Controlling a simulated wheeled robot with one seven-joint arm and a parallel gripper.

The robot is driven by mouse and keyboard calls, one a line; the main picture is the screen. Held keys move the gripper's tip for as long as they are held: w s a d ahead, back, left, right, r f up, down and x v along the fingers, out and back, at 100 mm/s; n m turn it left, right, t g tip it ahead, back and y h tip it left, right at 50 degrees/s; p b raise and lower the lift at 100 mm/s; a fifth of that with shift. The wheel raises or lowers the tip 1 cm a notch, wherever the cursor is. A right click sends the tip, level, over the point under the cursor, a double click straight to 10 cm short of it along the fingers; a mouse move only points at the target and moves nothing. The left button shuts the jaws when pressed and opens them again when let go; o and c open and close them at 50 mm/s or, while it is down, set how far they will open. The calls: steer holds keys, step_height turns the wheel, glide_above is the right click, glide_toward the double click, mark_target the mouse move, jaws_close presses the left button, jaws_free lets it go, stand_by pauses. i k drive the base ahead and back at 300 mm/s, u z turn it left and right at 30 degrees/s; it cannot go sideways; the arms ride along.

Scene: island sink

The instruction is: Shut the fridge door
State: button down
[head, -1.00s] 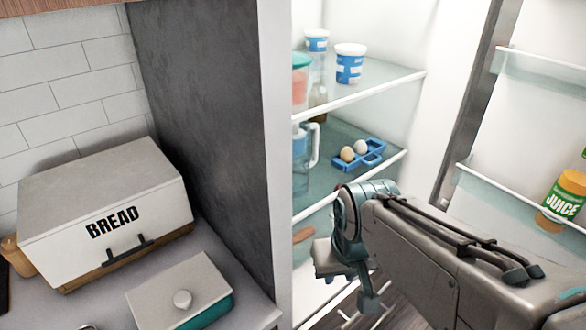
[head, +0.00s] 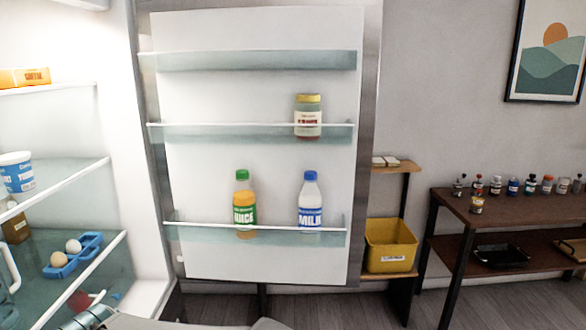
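The fridge door (head: 255,95) stands wide open in the head view, its white inner face turned toward me. Its hinge side meets the fridge body (head: 155,245) at the left. The door's shelves hold a jar with a yellow lid (head: 308,117), a juice bottle (head: 243,205) and a milk bottle (head: 311,203). The open fridge interior with its glass shelves shows at the left. Part of my arm shows at the bottom edge, in front of the lower fridge opening. My gripper's fingers are out of the picture.
An egg holder (head: 70,258) and a blue-and-white tub (head: 17,172) stand on the fridge shelves. Right of the door are a small shelf with a yellow bin (head: 390,245) and a dark table (head: 500,207) with several small bottles. Wood floor shows between them.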

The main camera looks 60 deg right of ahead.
mark_target(222, 79)
steer(key=z, duration=3.35)
steer(key=i, duration=2.65)
steer(key=u, duration=2.6)
